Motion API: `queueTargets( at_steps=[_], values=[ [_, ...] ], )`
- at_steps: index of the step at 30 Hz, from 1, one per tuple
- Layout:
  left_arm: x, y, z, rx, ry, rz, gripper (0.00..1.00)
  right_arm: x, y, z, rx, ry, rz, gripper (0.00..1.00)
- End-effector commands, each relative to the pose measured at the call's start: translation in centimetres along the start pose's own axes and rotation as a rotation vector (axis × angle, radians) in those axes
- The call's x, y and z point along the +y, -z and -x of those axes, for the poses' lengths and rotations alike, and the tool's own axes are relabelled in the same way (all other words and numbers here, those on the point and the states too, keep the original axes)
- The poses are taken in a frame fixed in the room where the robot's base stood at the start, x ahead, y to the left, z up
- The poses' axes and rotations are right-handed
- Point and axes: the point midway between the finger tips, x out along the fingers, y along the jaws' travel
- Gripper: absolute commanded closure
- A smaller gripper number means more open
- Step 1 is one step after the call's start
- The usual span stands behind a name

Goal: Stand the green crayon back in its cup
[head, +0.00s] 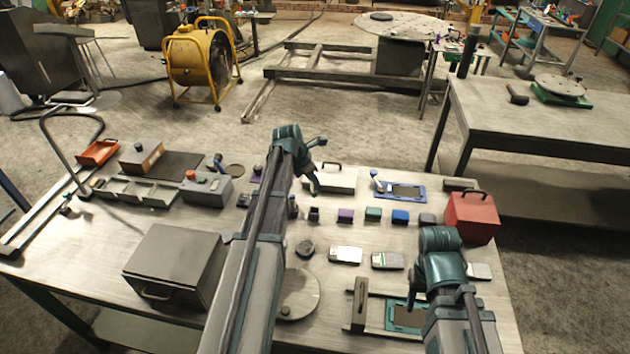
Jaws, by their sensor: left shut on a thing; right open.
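My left gripper (314,178) hangs in front of the pale box with a handle, at the far middle of the bench. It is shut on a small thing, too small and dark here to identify. I cannot pick out the green crayon for certain.
The bench (95,260) is crowded. A grey box (172,265) stands at the near left, a red box (471,218) at the right, and the pale box (343,181) at the back. A blue tray (402,191) lies at the back right. White packets (346,254) lie in front of the row.

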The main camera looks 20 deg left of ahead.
Motion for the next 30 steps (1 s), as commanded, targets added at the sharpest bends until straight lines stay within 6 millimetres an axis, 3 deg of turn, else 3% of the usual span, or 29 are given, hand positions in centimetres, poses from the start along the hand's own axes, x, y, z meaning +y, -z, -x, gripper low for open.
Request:
queueTargets(
  at_steps=[30],
  values=[
    [0.0,2.8,-6.7,0.000,0.000,0.000,1.00,-0.7,0.4,-7.2,0.000,0.000,-0.001,0.50]
  ],
)
